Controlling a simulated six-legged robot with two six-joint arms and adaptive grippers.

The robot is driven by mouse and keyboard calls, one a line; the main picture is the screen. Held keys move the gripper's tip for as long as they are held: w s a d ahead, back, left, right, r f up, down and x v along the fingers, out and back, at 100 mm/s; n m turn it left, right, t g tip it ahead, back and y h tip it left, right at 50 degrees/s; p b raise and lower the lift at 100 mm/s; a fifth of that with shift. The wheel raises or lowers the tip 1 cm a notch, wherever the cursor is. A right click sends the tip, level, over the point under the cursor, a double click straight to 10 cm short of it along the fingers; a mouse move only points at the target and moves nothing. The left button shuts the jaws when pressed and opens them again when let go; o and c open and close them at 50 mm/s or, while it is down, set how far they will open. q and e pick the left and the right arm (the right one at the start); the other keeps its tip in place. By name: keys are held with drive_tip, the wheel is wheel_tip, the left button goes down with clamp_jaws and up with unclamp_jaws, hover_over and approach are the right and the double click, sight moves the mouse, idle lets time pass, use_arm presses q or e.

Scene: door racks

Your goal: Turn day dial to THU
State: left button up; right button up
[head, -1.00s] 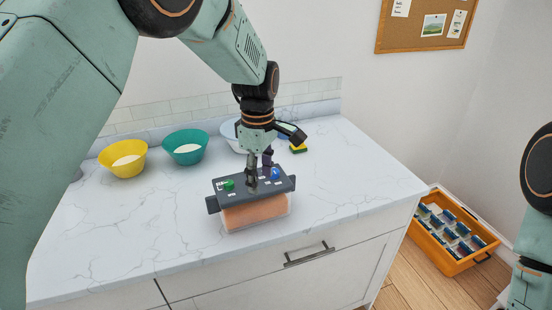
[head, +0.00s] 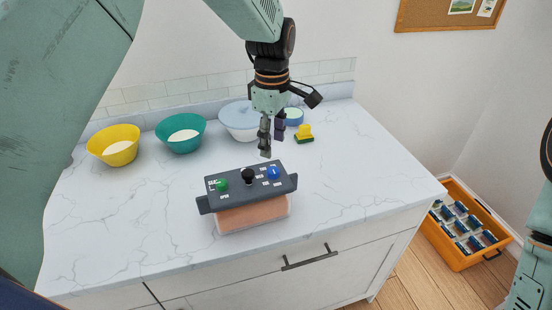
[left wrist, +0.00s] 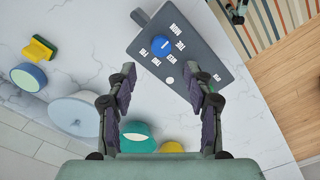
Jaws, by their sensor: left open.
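The dark control box (head: 238,190) sits on the counter above a see-through compartment with orange-brown contents. Its top has a green knob (head: 221,185), a black knob (head: 248,177) and a blue dial (head: 273,173). My left gripper (head: 271,146) is open and empty, above and behind the box. In the left wrist view its fingers (left wrist: 159,82) are apart, short of the dial. What looks like my right gripper (left wrist: 236,12) shows partly at the top edge.
Behind the box stand a yellow bowl (head: 113,146), a teal bowl (head: 181,134), a lidded pale bowl (head: 236,118), a small blue tub (head: 293,116) and a yellow-green sponge (head: 304,133). An orange crate (head: 471,258) is on the floor at right. The counter around the box is clear.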

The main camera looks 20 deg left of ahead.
sight(273, 170)
use_arm(q)
drive_tip(key=shift+a+f, duration=0.15)
drive_tip(key=shift+f, duration=0.25)
drive_tip(key=f, duration=0.4)
drive_tip(key=f+p, duration=0.1)
drive_tip(key=f, duration=0.1)
drive_tip(key=shift+s+d, duration=0.1)
drive_tip(key=shift+d, duration=0.2)
drive_tip(key=shift+s+a+f, duration=0.1)
drive_tip(key=shift+a+f, duration=0.15)
drive_tip(key=shift+f, duration=0.25)
drive_tip(key=shift+d, duration=0.2)
drive_tip(key=shift+c, duration=1.4)
drive_tip(key=shift+a, duration=0.15)
drive_tip(key=c, duration=0.6)
clamp_jaws()
